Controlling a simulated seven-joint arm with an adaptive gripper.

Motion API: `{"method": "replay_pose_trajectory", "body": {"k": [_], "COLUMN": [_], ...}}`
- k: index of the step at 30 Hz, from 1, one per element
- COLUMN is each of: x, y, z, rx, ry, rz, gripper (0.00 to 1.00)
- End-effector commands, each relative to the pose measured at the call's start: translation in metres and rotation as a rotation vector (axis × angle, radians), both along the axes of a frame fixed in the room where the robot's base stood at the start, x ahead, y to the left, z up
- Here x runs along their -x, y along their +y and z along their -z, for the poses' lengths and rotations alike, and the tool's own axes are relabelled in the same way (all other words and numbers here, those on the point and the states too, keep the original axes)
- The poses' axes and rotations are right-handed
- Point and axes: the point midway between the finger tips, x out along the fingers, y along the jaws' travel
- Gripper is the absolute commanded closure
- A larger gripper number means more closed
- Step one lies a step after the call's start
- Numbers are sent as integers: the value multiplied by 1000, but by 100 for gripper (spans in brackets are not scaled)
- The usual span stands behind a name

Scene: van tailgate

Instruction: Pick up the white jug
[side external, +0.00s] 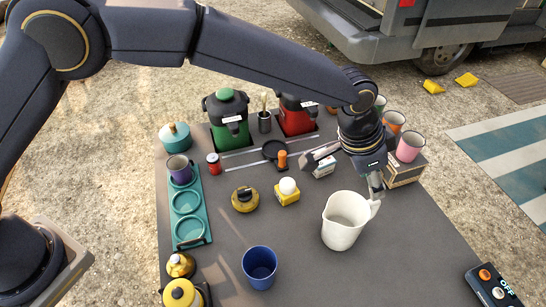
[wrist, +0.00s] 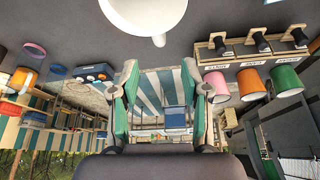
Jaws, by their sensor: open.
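The white jug (side external: 342,225) stands upright on the dark tabletop, right of centre in the side view, with its handle on the right. My gripper (side external: 374,186) points down just above and behind the handle. In the wrist view part of the jug (wrist: 145,16) shows at the top edge, and a small white part sticks out below it. The two fingers of my gripper (wrist: 167,88) are spread with nothing between them. The jug is outside the fingers in that view. Whether a finger touches the handle I cannot tell.
Pink (side external: 410,147) and orange cups stand on a labelled box just behind my gripper. A blue cup (side external: 260,267) stands at front left of the jug. A yellow block with a white ball (side external: 287,191) is to its left.

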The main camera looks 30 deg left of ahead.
Motion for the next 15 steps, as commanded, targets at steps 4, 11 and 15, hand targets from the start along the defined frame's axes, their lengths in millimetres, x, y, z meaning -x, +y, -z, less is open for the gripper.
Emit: {"method": "replay_pose_trajectory", "body": {"k": [4,11,15], "x": [-8,-14,-17], "y": [-10,-18,-22], "z": [32,55,69], "rx": [-1,0,-1], "ry": [1,-1,1], "rz": [-1,-1,-1], "gripper": [53,53,53]}}
